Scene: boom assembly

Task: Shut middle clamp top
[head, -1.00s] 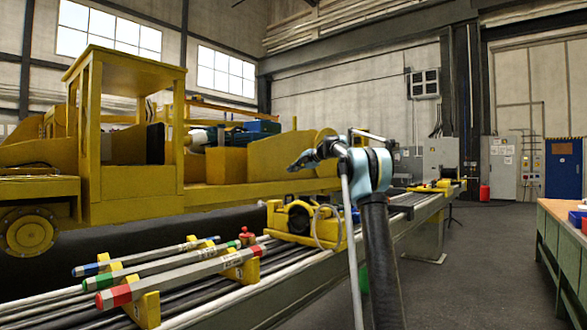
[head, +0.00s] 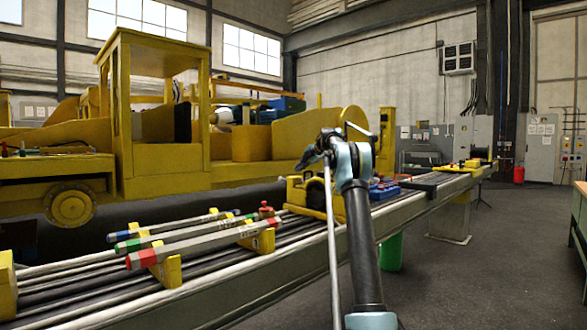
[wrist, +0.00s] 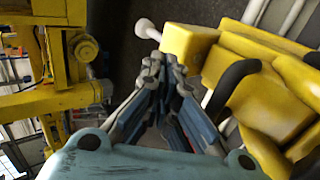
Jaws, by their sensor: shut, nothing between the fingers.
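The yellow clamp (head: 312,197) sits on the long bench, partly hidden behind my arm in the head view. I cannot tell from there whether its top is open or shut. In the wrist view a yellow clamp body (wrist: 272,105) with a curved black part (wrist: 232,84) fills the right side. A yellow block (wrist: 188,43) with a pale round knob is at the top centre. My gripper (wrist: 164,66) is shut and empty, its fingertips close below the yellow block; contact cannot be told. In the head view my gripper (head: 308,160) appears just above the clamp.
The bench (head: 220,300) carries several grey rods with red, green and blue ends in yellow holders (head: 258,238). A blue tray (head: 384,190) lies to the clamp's right, and a green bin (head: 391,254) stands below. A yellow vehicle (head: 165,160) stands behind.

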